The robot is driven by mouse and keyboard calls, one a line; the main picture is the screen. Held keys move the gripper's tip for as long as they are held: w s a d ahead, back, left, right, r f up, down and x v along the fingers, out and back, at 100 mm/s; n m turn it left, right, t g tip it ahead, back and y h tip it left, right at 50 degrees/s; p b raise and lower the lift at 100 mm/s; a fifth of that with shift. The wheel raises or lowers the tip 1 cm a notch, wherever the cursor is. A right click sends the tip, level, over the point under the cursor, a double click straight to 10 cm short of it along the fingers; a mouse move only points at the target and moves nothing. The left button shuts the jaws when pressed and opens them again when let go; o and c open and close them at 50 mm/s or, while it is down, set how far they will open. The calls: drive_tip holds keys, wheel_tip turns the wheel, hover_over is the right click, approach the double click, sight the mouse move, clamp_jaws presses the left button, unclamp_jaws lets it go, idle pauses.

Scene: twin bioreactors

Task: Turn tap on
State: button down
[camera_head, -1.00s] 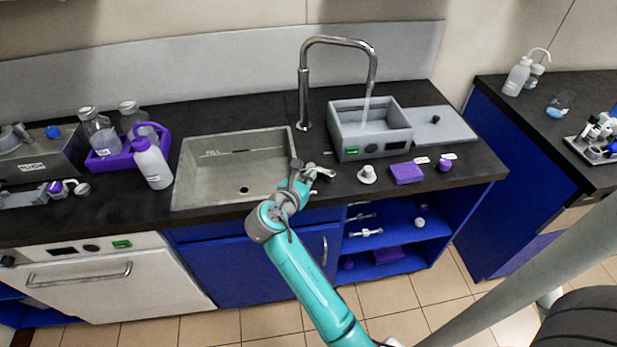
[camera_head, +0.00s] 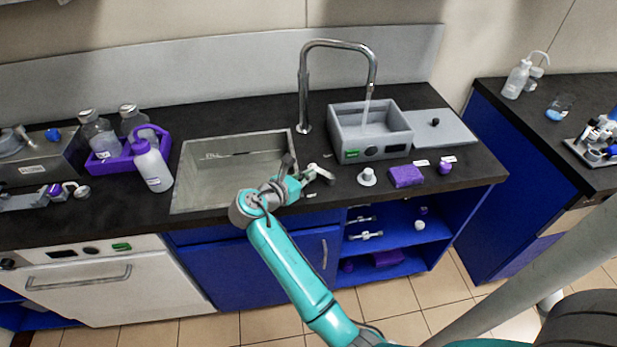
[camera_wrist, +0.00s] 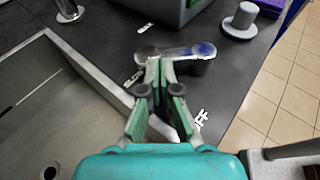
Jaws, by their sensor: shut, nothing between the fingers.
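The tall chrome tap (camera_head: 304,90) stands behind the sink's right side, its spout turned right over a grey basin. A thin water stream (camera_head: 367,107) runs from it. The tap's lever (camera_wrist: 190,50), silver with a blue end, lies on the counter in the wrist view. Printed "SLOW" and "OFF" labels sit around it; my fingers partly hide the labels. My gripper (camera_wrist: 158,75) is shut and empty, its fingertips at the near side of the lever. I cannot tell if they touch. In the head view my gripper (camera_head: 303,181) is beside the sink's front right corner.
The sink (camera_head: 188,178) lies left of my gripper. The grey basin (camera_head: 364,150) stands behind right, with a white knob (camera_head: 367,178) and a purple block (camera_head: 406,177) in front. A purple bottle carrier (camera_head: 105,163) is left of the sink.

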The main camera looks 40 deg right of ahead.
sight(312, 166)
drive_tip(key=shift+w+d, duration=0.45)
drive_tip(key=shift+d, duration=0.15)
drive_tip(key=shift+w+d+m+g, duration=0.35)
drive_tip(key=shift+m+g, duration=0.25)
drive_tip(key=shift+g, duration=0.2)
drive_tip(key=shift+d+g, duration=0.25)
drive_tip(key=shift+g, duration=0.05)
drive_tip(key=shift+w+d, duration=0.1)
drive_tip(key=shift+d, duration=0.45)
